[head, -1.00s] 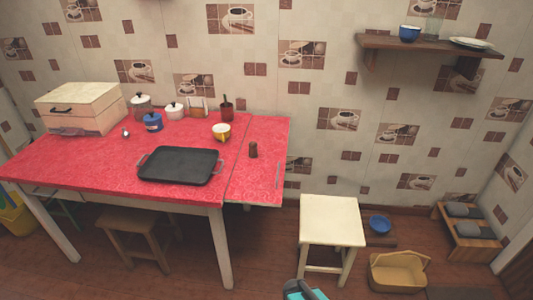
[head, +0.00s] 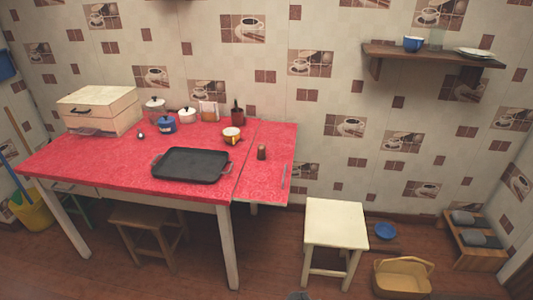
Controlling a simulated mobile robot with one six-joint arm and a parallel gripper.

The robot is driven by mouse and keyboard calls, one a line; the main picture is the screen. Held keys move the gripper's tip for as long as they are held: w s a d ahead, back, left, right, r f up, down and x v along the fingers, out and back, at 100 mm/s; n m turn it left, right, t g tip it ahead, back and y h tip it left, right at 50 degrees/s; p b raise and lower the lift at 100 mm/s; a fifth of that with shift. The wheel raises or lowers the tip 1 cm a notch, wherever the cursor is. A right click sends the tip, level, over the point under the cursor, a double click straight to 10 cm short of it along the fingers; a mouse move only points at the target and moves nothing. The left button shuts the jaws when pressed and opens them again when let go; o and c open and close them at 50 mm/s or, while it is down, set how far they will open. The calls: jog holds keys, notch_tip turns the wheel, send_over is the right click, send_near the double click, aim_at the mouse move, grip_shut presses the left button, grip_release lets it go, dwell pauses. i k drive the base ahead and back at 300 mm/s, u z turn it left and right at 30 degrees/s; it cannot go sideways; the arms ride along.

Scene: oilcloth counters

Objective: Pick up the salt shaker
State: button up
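A small dark brown shaker (head: 261,152) stands upright on the right-hand leaf of the red-covered table (head: 262,184). It is the clearest shaker shape in view; I cannot read whether it is for salt. A much smaller silvery piece (head: 140,135) sits at the left of the table, too small to make out. My gripper does not show; only a dark grey sliver, perhaps part of my arm, is at the bottom edge. Nothing touches the brown shaker.
A black griddle tray (head: 190,165) lies left of the shaker. A yellow cup (head: 231,135), a brown pot (head: 238,114), jars and a bread box (head: 100,110) stand behind. A cream stool (head: 336,222) and a basket (head: 402,279) are on the floor at right.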

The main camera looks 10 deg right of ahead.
aim_at(261, 154)
jog(key=u, duration=0.1)
jog(key=i, duration=0.95)
jog(key=z, duration=0.95)
jog(key=k, duration=0.1)
jog(key=u, duration=2.7)
